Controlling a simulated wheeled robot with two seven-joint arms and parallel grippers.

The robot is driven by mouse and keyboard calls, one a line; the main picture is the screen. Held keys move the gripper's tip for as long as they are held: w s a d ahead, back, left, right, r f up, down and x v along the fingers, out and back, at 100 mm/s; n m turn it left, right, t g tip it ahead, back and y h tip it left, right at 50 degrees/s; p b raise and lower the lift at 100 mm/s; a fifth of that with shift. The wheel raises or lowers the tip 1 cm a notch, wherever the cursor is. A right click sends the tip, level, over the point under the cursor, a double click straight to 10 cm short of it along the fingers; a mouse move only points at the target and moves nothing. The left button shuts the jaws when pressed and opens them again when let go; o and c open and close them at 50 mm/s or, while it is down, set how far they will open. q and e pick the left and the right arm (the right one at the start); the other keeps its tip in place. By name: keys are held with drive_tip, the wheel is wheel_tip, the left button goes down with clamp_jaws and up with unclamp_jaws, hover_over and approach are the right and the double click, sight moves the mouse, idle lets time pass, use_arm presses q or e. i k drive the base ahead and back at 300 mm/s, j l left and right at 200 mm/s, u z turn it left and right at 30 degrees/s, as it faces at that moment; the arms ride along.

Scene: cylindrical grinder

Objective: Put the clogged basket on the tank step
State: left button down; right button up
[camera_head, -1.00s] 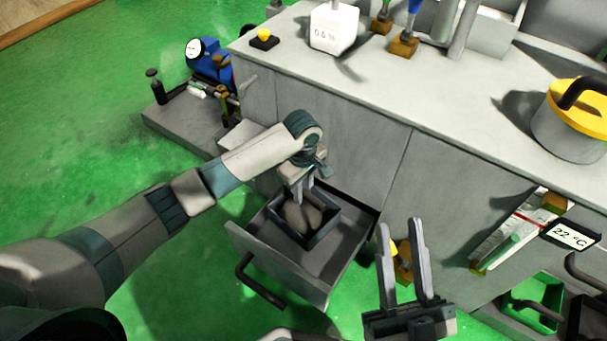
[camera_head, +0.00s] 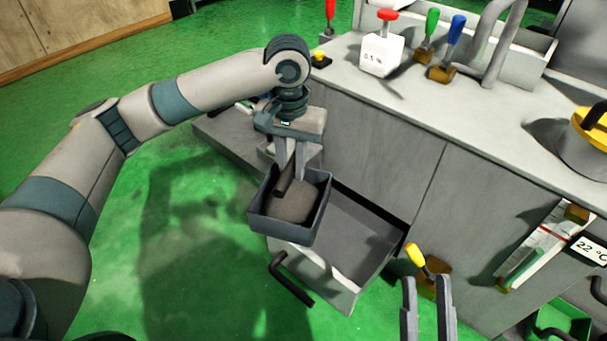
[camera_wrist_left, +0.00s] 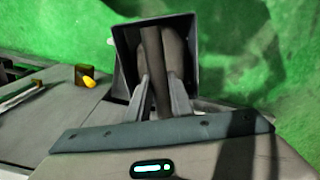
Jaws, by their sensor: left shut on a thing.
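The basket (camera_head: 275,228) is a dark open box with a grey lump inside and a dark bar handle (camera_head: 284,178). My left gripper (camera_head: 292,178) is shut on the handle and holds the basket above the open drawer's left end. The left wrist view also shows the basket (camera_wrist_left: 122,72) below the fingers, with the bar between them. My right gripper (camera_head: 427,282) is at the bottom right, fingers apart and empty. A low grey ledge (camera_head: 222,138) stands left of the cabinet, partly hidden by my left arm; I cannot tell whether it is the tank step.
The pulled-out drawer (camera_head: 350,240) is empty, with a dark handle (camera_head: 290,280). The grey cabinet top (camera_head: 430,95) carries a white display block (camera_head: 381,52), coloured levers and a yellow-lidded pot (camera_head: 590,140). A yellow-tipped lever (camera_head: 416,256) sits near my right gripper. Green floor lies open at left.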

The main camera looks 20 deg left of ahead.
sight(234, 130)
drive_tip(key=i+j, duration=0.1)
drive_tip(key=j, duration=0.3)
drive_tip(key=i+j, duration=0.15)
drive_tip(key=j, duration=0.2)
drive_tip(key=i+j, duration=0.1)
drive_tip(key=j, duration=0.3)
drive_tip(key=i+j, duration=0.1)
drive_tip(key=j, duration=0.25)
drive_tip(key=i+j, duration=0.15)
drive_tip(key=j, duration=0.25)
drive_tip(key=i+j, duration=0.1)
drive_tip(key=j, duration=0.25)
drive_tip(key=i+j, duration=0.1)
drive_tip(key=j, duration=0.3)
drive_tip(key=i+j, duration=1)
drive_tip(key=i, duration=0.7)
